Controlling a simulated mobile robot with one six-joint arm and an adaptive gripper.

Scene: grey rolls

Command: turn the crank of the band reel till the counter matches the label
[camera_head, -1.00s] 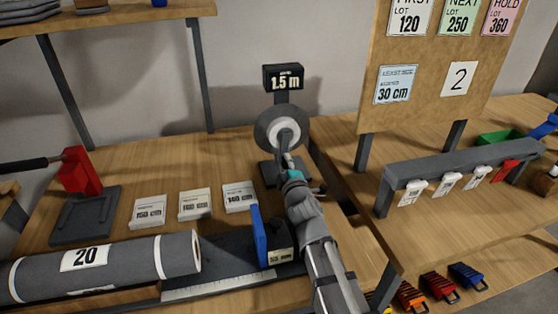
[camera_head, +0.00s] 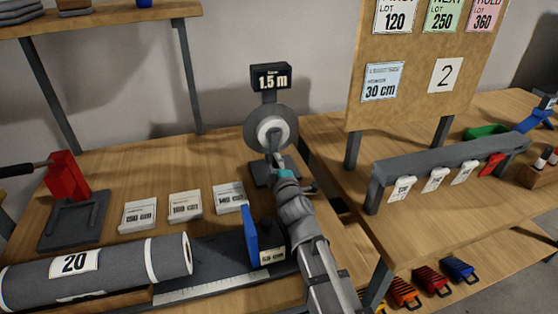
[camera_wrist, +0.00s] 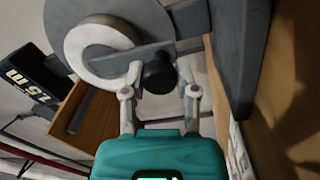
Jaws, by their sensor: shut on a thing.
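The band reel (camera_head: 270,128) is a grey disc with a white hub, standing on a dark base on the table. The counter (camera_head: 271,77) above it reads 1.5 m; it also shows sideways in the wrist view (camera_wrist: 30,80). In the wrist view the crank is a grey bar across the hub with a black knob (camera_wrist: 159,77). My gripper (camera_wrist: 160,88) has its two fingers on either side of the knob, shut on it. In the head view my gripper (camera_head: 277,168) partly hides the crank. Label cards (camera_head: 185,206) lie on the table, reading 150 cm, 160 cm and 140 cm.
A grey roll marked 20 (camera_head: 95,269) lies at the front left. A blue stop (camera_head: 250,234) stands by a ruler (camera_head: 215,286). A red lever device (camera_head: 68,177) is at the left. A notice board (camera_head: 412,65) and a tag rail (camera_head: 450,157) are at the right.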

